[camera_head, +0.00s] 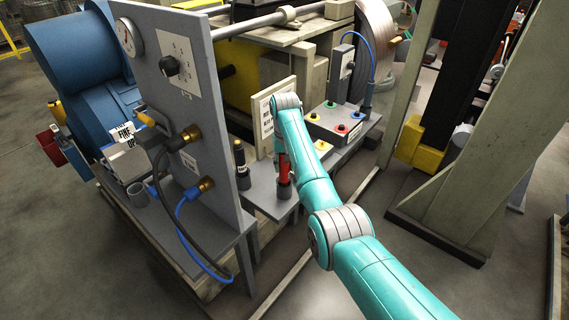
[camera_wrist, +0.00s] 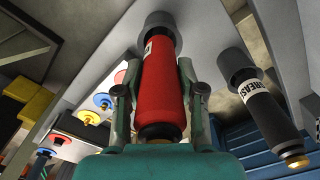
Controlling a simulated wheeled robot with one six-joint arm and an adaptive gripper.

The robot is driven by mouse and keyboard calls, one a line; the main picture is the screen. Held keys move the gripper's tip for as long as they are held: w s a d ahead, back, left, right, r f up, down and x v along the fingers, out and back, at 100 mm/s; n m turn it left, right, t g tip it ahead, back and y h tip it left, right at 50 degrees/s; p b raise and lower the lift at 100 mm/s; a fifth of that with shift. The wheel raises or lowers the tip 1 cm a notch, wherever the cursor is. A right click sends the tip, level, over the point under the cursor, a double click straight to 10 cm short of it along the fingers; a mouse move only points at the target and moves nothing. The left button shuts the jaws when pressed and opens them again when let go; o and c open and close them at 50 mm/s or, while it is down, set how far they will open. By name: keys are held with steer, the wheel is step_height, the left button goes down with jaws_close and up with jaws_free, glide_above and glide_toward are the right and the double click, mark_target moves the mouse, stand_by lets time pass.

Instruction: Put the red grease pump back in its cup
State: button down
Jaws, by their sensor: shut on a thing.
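The red grease pump (camera_wrist: 162,88) is between the two fingers of my gripper (camera_wrist: 158,70), which is shut on it. The pump's far end meets the mouth of a grey cup (camera_wrist: 160,24); it looks at least partly inside, but how deep I cannot tell. In the head view the red pump (camera_head: 285,172) stands about upright, with its lower end at the grey cup (camera_head: 284,190) on the grey shelf. My arm covers most of my gripper there.
A black grease pump (camera_wrist: 272,112) stands in its own grey cup (camera_wrist: 237,65) beside the red one. A button box (camera_head: 336,124) with coloured buttons is to the right. A grey gauge panel (camera_head: 185,90) with hoses rises at the left.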

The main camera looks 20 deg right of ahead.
steer(key=shift+f, duration=0.3)
steer(key=c, duration=0.6)
jaws_free()
step_height(320, 180, up, 12)
steer(key=shift+s, duration=0.1)
